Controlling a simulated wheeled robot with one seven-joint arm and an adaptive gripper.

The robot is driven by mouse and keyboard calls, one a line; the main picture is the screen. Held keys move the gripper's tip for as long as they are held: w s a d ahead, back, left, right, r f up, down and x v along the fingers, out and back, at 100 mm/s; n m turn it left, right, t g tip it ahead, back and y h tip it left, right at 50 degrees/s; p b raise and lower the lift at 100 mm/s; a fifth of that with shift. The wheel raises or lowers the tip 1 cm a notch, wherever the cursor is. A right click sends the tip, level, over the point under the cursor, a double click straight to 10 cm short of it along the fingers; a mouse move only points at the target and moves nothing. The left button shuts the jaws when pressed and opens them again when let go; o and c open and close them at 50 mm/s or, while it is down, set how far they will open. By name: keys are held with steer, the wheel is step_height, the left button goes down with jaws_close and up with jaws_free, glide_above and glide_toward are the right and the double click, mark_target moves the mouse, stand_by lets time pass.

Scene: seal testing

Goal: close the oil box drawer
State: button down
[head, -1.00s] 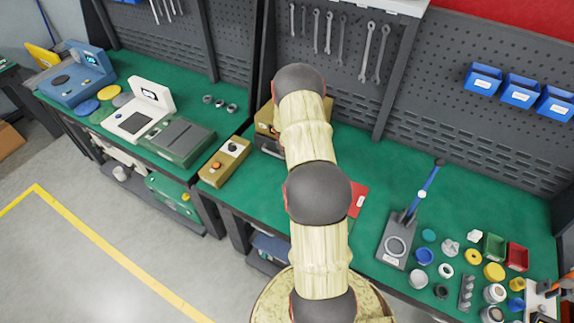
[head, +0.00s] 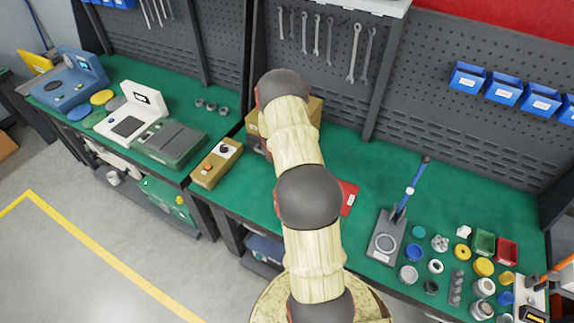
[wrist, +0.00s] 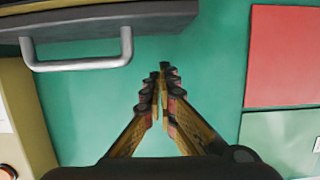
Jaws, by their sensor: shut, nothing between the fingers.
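The tan oil box (head: 313,110) stands at the back of the green bench in the head view, mostly hidden behind my arm. In the wrist view, the dark drawer front (wrist: 90,20) with its metal bar handle (wrist: 82,64) is at the upper left. How far the drawer stands out cannot be told. My gripper (wrist: 162,70) is shut and empty. Its tips appear just right of the handle and slightly below the drawer front, apart from the handle in the picture. In the head view my arm hides the gripper.
A yellow-tan button box (head: 217,163) stands left of the drawer and also shows at the wrist view's left edge (wrist: 30,125). A red sheet (head: 348,197) lies to the right. A grey press with a blue lever (head: 385,240) and several small parts stand further right. Green bench between is bare.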

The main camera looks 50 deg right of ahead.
steer(key=v, duration=1)
steer(key=shift+p, duration=0.45)
steer(key=shift+a+f, duration=0.1)
